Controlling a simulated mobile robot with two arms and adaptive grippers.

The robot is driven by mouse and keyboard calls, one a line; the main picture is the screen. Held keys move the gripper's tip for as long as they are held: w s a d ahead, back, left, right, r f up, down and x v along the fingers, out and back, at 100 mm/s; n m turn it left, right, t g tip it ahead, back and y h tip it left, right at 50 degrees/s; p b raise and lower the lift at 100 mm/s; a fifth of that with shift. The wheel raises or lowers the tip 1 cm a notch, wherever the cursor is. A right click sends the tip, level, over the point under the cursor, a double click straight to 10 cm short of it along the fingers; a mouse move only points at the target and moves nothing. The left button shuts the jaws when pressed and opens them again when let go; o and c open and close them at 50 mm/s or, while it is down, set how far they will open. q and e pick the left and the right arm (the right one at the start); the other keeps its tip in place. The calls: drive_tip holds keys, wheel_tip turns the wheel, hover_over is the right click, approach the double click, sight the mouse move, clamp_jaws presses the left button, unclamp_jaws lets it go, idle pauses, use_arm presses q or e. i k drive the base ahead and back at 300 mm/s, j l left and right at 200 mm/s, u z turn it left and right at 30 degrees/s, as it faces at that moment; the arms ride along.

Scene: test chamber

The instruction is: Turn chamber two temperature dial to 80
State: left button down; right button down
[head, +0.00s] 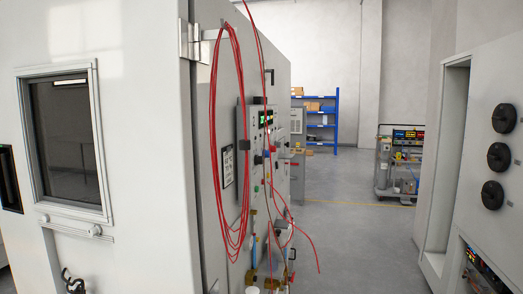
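A large white test chamber (140,150) with a dark window (68,140) fills the left of the head view. A control panel (249,120) is on its side face, seen at a steep angle. It has a small lit green display (266,119) and dark knobs, one of them a round dark knob (258,160). I cannot read any number or mark there. I cannot tell which chamber this is or which knob is the temperature dial. Neither of my grippers is in view.
Red cable loops (213,130) hang over the chamber's side, partly in front of the panel. A white cabinet (490,70) with round black knobs (504,118) stands at right. Grey floor (345,215) lies clear between. A blue shelf (336,120) and a cart (397,165) stand behind.

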sight(257, 160)
drive_tip(key=i+l+z, duration=0.6)
drive_tip(key=i, duration=1.1)
drive_tip(key=i+l, duration=0.15)
drive_tip(key=i, duration=0.65)
drive_tip(key=i+l+u, duration=0.15)
drive_tip(key=i+u, duration=0.25)
drive_tip(key=i, duration=0.15)
drive_tip(key=i+l+u, duration=0.35)
drive_tip(key=i, duration=0.15)
drive_tip(key=j, duration=0.1)
